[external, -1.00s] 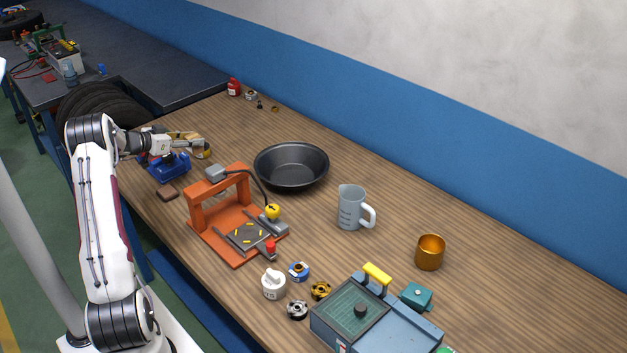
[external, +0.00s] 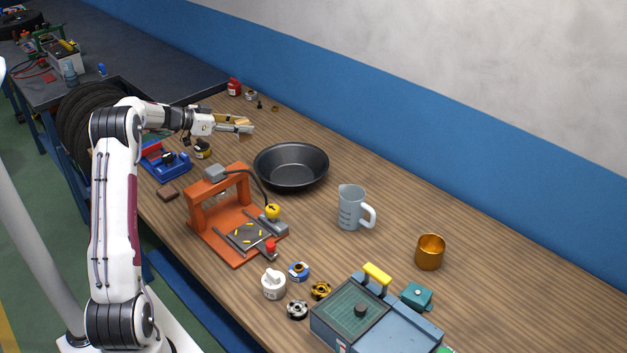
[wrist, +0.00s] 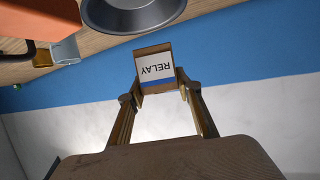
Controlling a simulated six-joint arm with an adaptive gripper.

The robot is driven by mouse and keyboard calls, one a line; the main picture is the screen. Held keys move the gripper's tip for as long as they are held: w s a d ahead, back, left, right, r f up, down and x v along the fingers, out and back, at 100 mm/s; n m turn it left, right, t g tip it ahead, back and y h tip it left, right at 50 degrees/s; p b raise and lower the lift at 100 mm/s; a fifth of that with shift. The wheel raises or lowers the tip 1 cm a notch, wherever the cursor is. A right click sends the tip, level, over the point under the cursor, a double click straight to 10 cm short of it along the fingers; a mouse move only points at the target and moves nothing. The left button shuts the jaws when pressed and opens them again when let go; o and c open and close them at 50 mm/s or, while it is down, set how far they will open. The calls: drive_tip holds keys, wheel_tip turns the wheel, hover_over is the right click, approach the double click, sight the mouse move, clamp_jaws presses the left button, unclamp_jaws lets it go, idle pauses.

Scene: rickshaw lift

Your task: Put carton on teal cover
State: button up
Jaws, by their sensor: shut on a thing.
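The carton (wrist: 155,70) is a small brown box with a white and blue label reading RELAY, upside down in the wrist view. My gripper (wrist: 160,86) is shut on it, with a finger on each side. In the external view my gripper (external: 236,126) holds it up over the back left of the table, beyond the black pan; the carton is small and partly hidden there. The teal cover (external: 339,322) is a see-through panel with a black knob, on a blue-grey case at the front right, far from my gripper.
The black pan (external: 291,164), orange press frame (external: 218,245), grey jug (external: 350,208) and gold cup (external: 430,253) stand between. Several small knobs and a white pot (external: 273,284) sit left of the case. A yellow handle (external: 377,274) and teal block (external: 417,296) stand behind the cover.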

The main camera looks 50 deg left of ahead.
drive_tip(key=w+d+m+g+h, duration=0.2)
drive_tip(key=w+d+m, duration=0.1)
drive_tip(key=d, duration=0.9)
drive_tip(key=w+d+m+g+h, duration=0.2)
drive_tip(key=w+d+h, duration=0.1)
drive_tip(key=d, duration=0.9)
drive_tip(key=w+d+m+g+h, duration=0.1)
drive_tip(key=w+d+m+h, duration=0.2)
drive_tip(key=d, duration=0.9)
drive_tip(key=s+d+m+g+h, duration=0.1)
drive_tip(key=s+d+m+g, duration=0.25)
drive_tip(key=d, duration=1.15)
drive_tip(key=s+d+m+g+h, duration=0.1)
drive_tip(key=s+d+m+g, duration=0.25)
drive_tip(key=d, duration=1.15)
drive_tip(key=shift+g, duration=0.5)
wheel_tip(320, 180, down, 5)
drive_tip(key=shift+s+d+f, duration=0.1)
drive_tip(key=shift+s+d, duration=0.05)
wheel_tip(320, 180, down, 6)
drive_tip(key=shift+f, duration=0.15)
